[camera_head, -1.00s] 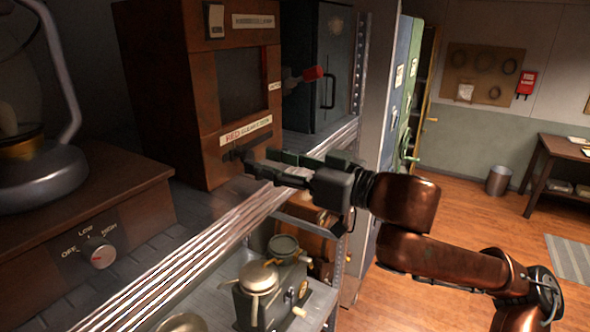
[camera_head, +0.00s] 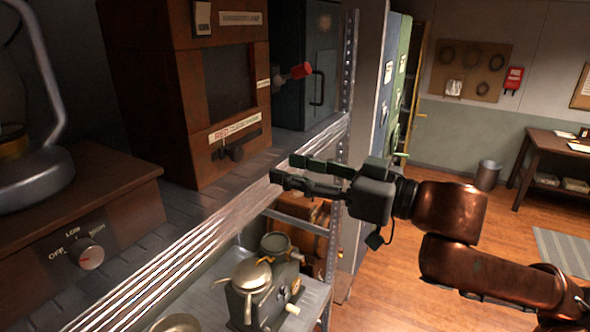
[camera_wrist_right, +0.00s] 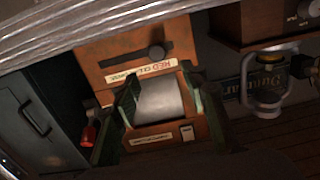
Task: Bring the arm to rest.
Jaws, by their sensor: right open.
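My right arm comes in from the lower right in the head view. Its gripper (camera_head: 278,170) is open and empty, in front of the shelf's metal edge and apart from the wooden cabinet (camera_head: 180,90). The cabinet has a dark window, labels and a dark slider knob (camera_head: 232,152) below the window. In the right wrist view, the gripper's two green fingers (camera_wrist_right: 162,92) stand apart, with the cabinet's pale window (camera_wrist_right: 160,98) behind them. The knob also shows there (camera_wrist_right: 156,52). My left gripper is not in view.
A dark metal box (camera_head: 305,75) with a red-tipped lever stands right of the cabinet. A wooden box with a heat dial (camera_head: 90,255) and a lantern are at left. A small metal device (camera_head: 262,290) sits on the lower shelf. Open floor lies right, before a table (camera_head: 550,150).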

